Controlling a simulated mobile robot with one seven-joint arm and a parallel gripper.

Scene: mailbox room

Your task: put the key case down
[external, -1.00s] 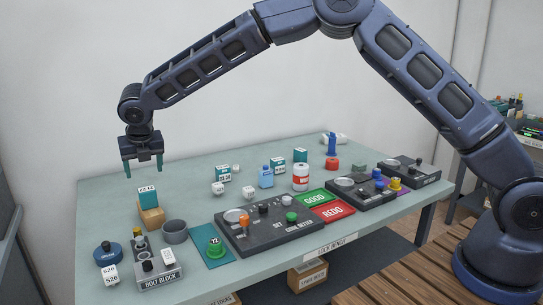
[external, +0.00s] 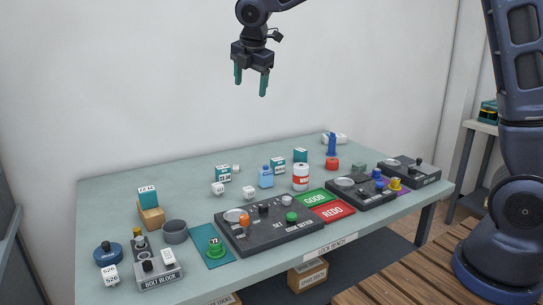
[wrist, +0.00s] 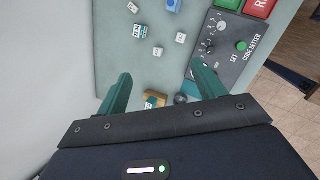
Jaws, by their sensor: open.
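My gripper (external: 250,88) is open and empty, high above the back of the bench (external: 118,208), touching nothing. Its two teal fingers also show apart in the wrist view (wrist: 162,78). A teal case with a white number label (external: 147,195) sits on a wooden block (external: 152,217) at the left of the bench. Other small teal labelled cases stand farther back, one at left of centre (external: 223,174), one at centre (external: 278,165) and one beyond it (external: 300,155). I cannot tell which of them is the key case. The wooden block shows partly between the fingers in the wrist view (wrist: 155,97).
A grey cup (external: 175,233), a bolt block (external: 158,276) and a blue round item (external: 107,255) are near the wooden block. A code setter panel (external: 265,232) and green (external: 317,197) and red (external: 333,211) pads fill the front. The back left is clear.

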